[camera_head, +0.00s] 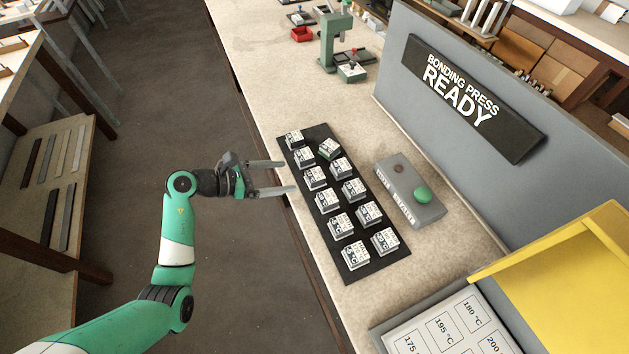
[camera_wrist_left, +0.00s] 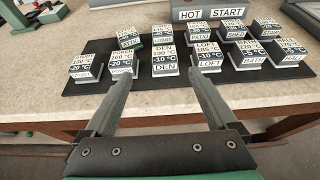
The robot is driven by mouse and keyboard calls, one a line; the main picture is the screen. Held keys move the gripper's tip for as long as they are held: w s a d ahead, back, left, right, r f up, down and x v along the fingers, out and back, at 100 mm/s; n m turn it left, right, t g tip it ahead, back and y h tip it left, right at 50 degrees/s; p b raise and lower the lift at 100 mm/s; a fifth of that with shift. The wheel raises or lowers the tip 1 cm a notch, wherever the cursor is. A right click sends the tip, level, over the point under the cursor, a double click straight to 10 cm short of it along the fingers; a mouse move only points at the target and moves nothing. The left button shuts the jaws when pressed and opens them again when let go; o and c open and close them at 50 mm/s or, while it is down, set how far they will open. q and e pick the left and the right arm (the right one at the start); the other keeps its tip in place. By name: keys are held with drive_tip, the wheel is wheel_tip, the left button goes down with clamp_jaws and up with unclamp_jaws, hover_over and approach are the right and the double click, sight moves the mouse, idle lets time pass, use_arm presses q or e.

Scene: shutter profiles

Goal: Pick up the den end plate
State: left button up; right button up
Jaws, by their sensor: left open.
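The den end plate (camera_wrist_left: 165,67) is a light block labelled DEN, 190 °C and -10 °C, in the near row on the black mat. In the head view it appears to be the third block (camera_head: 315,177) from the far end of the left row, its text too small to read. My left gripper (camera_head: 288,176) is open and empty at the mat's left edge, its fingers pointing towards that block. In the left wrist view its fingertips (camera_wrist_left: 162,77) spread to either side of the den block, just short of it. My right gripper is not in view.
Similar labelled blocks stand close by, including the loft block (camera_wrist_left: 207,60). The black mat (camera_head: 375,268) lies on the pale bench. A grey box with a green button (camera_head: 422,195) sits right of it, before the grey bonding press (camera_head: 440,140). A green stand (camera_head: 328,45) is farther back.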

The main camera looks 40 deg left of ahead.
sight(308, 177)
use_arm(q)
drive_tip(key=b+x, duration=0.1)
drive_tip(key=x, duration=0.4)
drive_tip(key=shift+s+d+b, duration=0.1)
drive_tip(key=shift+b, duration=0.25)
drive_tip(key=shift+w, duration=0.2)
drive_tip(key=shift+w+d+f, duration=0.2)
drive_tip(key=shift+d+f, duration=0.05)
drive_tip(key=shift+f, duration=0.1)
drive_tip(key=b+x, duration=0.2)
drive_tip(key=x, duration=0.2)
drive_tip(key=shift+d+f+b, duration=0.15)
drive_tip(key=shift+d+b, duration=0.1)
drive_tip(key=shift+b, duration=0.05)
drive_tip(key=shift+w, duration=0.15)
drive_tip(key=c, duration=1.4)
clamp_jaws()
